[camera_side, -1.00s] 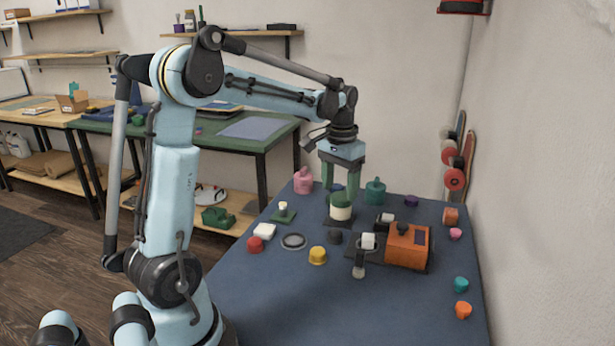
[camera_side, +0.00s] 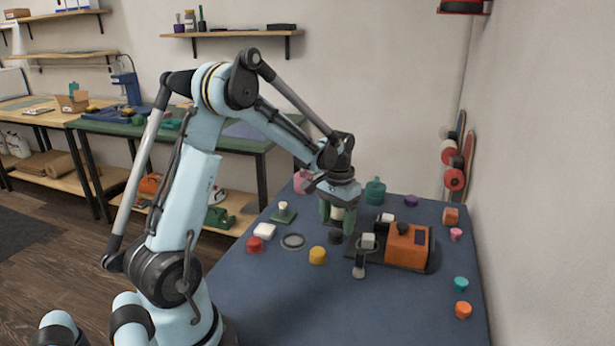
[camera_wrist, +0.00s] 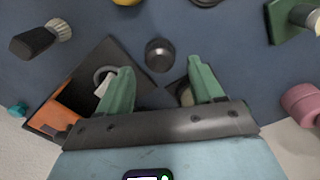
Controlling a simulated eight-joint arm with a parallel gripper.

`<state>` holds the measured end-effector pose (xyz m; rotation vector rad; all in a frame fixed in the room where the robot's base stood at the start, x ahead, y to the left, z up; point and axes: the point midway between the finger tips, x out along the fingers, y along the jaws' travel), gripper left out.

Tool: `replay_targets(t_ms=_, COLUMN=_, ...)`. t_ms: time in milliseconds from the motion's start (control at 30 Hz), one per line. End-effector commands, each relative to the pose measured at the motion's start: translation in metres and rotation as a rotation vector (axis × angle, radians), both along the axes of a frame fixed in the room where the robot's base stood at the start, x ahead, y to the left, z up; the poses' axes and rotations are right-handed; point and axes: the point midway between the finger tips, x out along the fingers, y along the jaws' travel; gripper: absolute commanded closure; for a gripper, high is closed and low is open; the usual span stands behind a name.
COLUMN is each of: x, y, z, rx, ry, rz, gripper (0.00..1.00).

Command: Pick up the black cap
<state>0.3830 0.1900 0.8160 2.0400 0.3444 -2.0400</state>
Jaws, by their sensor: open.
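The black cap (camera_side: 335,237) is a small dark round cap standing on the blue table, left of the orange machine. It also shows in the wrist view (camera_wrist: 159,53), just beyond my fingertips and roughly centred between them. My gripper (camera_side: 338,226) has two green fingers pointing down, just behind the cap in the side view. In the wrist view my gripper (camera_wrist: 160,78) is open, its fingers well apart with nothing held between them. I cannot tell the exact height of the fingertips over the table.
An orange machine (camera_side: 407,245) on a dark base stands close right. A cream-bodied jar (camera_side: 337,213) is partly hidden by my fingers. A yellow cap (camera_side: 317,255), grey ring (camera_side: 293,241) and brush (camera_side: 359,266) lie nearby.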

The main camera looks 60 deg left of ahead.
Motion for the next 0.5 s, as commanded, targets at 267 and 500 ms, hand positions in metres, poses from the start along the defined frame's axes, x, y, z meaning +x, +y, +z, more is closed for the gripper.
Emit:
replay_targets(t_ms=267, x=0.000, y=0.000, z=-0.023, rx=0.000, ry=-0.001, rz=0.000, gripper=0.34)
replay_targets(t_ms=500, x=0.000, y=0.000, z=-0.023, rx=0.000, ry=-0.001, rz=0.000, gripper=0.42)
